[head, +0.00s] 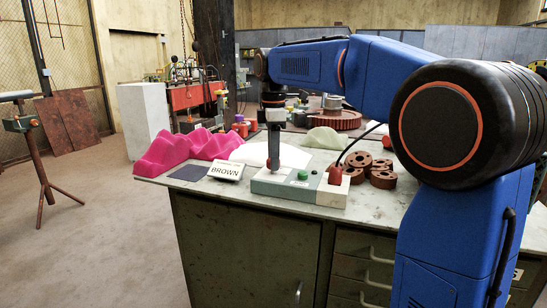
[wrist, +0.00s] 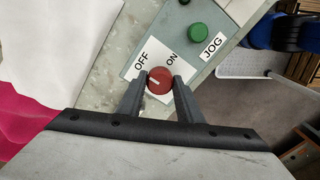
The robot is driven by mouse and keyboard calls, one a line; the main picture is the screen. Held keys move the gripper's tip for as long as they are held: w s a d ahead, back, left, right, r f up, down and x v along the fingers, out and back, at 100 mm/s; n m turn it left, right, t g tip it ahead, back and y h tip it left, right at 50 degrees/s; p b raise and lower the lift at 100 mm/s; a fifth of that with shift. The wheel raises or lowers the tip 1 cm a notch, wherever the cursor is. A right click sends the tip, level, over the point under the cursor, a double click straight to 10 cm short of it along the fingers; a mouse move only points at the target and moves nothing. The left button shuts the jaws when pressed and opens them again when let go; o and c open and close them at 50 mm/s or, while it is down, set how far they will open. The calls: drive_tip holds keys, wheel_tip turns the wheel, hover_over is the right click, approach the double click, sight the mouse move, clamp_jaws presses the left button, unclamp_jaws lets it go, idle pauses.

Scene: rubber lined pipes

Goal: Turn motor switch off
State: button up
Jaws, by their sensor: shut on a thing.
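The motor switch is a red round knob (wrist: 160,86) on a white plate on the control box (head: 263,188). In the wrist view, the OFF label (wrist: 141,61) is up-left of the knob and the ON label (wrist: 171,58) is up-right. A short white mark shows on the knob's left side, on the OFF side. My gripper (head: 273,165) points down over the left end of the box. Its two fingers stand on either side of the knob, shut on it. In the head view the gripper hides the knob.
A green JOG button (wrist: 195,32) is beside the switch, and a red part (head: 335,176) stands on the box's right end. Brown rings (head: 382,179) are to the right.

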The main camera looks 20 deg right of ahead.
idle(0.3)
drive_tip(key=o, duration=1)
drive_tip(key=shift+o, duration=0.2)
drive_tip(key=shift+r, duration=0.15)
wheel_tip(320, 180, up, 17)
drive_tip(key=shift+s, duration=0.1)
drive_tip(key=s+d+f+m+t, duration=0.2)
drive_tip(key=s+f+m, duration=0.6)
drive_tip(key=s+f, duration=0.8)
drive_tip(key=s+d+f+m+t, duration=0.2)
drive_tip(key=s+d+f+m, duration=0.3)
drive_tip(key=s+f, duration=1.2)
wheel_tip(320, 180, down, 4)
drive_tip(key=m, duration=0.3)
drive_tip(key=shift+d+f+t, duration=0.2)
drive_tip(key=shift+f+t, duration=0.05)
drive_tip(key=shift+t, duration=0.15)
